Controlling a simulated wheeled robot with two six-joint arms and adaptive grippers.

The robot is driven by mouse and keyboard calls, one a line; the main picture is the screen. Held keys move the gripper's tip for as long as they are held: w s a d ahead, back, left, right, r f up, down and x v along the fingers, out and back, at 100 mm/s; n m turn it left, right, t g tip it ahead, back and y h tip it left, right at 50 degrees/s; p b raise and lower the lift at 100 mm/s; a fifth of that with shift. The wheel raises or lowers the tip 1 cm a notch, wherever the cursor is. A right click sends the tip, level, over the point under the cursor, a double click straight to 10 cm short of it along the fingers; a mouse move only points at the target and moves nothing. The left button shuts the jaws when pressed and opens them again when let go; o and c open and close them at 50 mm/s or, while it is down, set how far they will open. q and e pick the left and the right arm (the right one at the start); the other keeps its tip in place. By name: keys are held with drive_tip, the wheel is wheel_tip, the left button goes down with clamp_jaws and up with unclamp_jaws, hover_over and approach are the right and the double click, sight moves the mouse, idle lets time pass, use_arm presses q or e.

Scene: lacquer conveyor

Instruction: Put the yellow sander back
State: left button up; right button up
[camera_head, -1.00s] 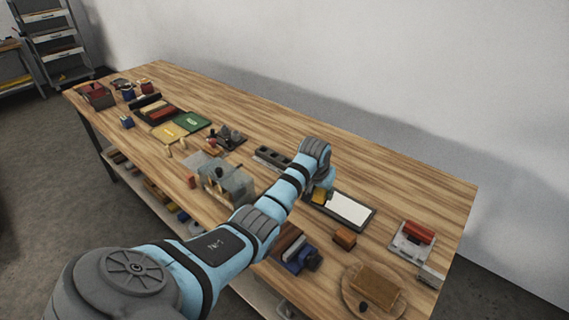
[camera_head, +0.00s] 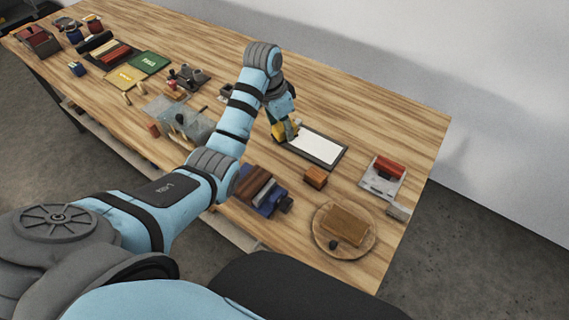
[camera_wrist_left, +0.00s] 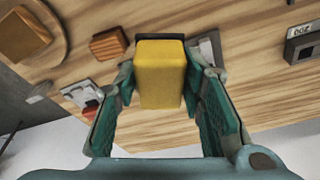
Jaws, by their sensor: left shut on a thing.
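The yellow sander (camera_head: 279,131) is a yellow block in my left gripper (camera_head: 285,124). It is at the left end of the white panel (camera_head: 316,146) in its dark frame. In the left wrist view the sander (camera_wrist_left: 160,72) sits between the two green-padded fingers of the left gripper (camera_wrist_left: 160,88), with a dark edge at its far end. I cannot tell whether it touches the table or frame. The arm hides part of the bench behind it. My right gripper is not in view.
A brown block (camera_head: 315,178) lies in front of the panel. A round board (camera_head: 367,248) with a brown slab and a grey plate (camera_head: 372,186) with a red roller stand to the right. A clear box (camera_head: 183,122) is left of the arm. The back right of the bench is clear.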

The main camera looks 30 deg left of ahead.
sight(275, 133)
use_arm(q)
drive_tip(key=x, duration=0.4)
drive_tip(key=s+a+b+x, duration=0.1)
drive_tip(key=x, duration=0.4)
drive_tip(key=s+b+x, duration=0.1)
drive_tip(key=x, duration=0.4)
drive_tip(key=shift+s+a+f, duration=0.15)
drive_tip(key=shift+a+f, duration=0.05)
drive_tip(key=shift+f, duration=0.1)
drive_tip(key=shift+a, duration=0.1)
drive_tip(key=shift+f, duration=0.15)
drive_tip(key=o, duration=1.3)
drive_tip(key=p+v, duration=0.3)
drive_tip(key=v, duration=0.9)
drive_tip(key=shift+r, duration=0.25)
drive_tip(key=shift+f, duration=0.1)
